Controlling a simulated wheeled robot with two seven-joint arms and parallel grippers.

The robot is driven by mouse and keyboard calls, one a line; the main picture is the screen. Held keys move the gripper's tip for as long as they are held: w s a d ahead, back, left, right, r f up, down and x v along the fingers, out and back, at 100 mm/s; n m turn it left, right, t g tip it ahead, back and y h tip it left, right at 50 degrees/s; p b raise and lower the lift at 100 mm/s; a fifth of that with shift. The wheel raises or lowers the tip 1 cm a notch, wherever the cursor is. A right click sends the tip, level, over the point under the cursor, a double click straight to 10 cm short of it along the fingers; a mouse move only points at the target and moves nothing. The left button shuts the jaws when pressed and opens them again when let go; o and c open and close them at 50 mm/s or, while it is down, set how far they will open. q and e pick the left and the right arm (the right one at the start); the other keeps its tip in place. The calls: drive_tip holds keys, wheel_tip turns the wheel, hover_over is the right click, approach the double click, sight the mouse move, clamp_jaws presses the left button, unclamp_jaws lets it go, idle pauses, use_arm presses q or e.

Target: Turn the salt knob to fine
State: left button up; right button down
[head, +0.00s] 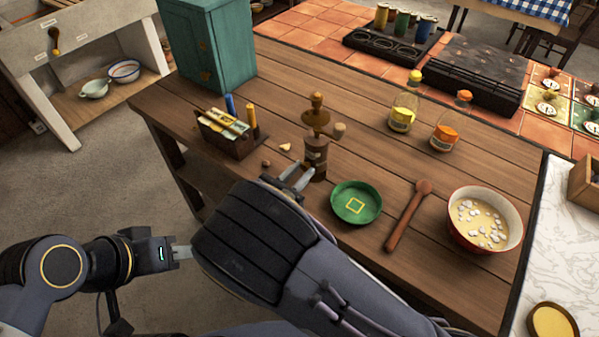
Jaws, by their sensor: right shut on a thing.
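A brown wooden mill (316,147) with a crank on top stands upright on the wooden table. I take it to be the salt mill; no separate knob or fine marking can be made out on it. My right gripper (299,177) is at the mill's lower front, its fingers shut on the mill's lower part. The exact grip is small and partly hidden by my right arm. My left gripper (181,252) is low at the left, away from the mill. Its fingertips are partly hidden behind my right arm, so its opening is unclear.
A green dish (336,210), a wooden spoon (408,216) and a bowl (459,226) stand right of the mill. A wooden caddy (229,143) is left of it. Two jars (401,123) (444,138) stand behind right. Bare tabletop lies behind the mill.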

drive_tip(key=shift+f+m+b, duration=0.2)
drive_tip(key=shift+m+b, duration=0.8)
drive_tip(key=shift+b, duration=0.1)
drive_tip(key=m+b, duration=1.1)
drive_tip(key=b, duration=0.1)
drive_tip(key=shift+m, duration=0.3)
drive_tip(key=shift+r+m+b, duration=0.2)
drive_tip(key=shift+m+b, duration=1.1)
drive_tip(key=shift+b, duration=0.15)
drive_tip(key=c, duration=1.2)
unclamp_jaws()
drive_tip(key=shift+a, duration=0.15)
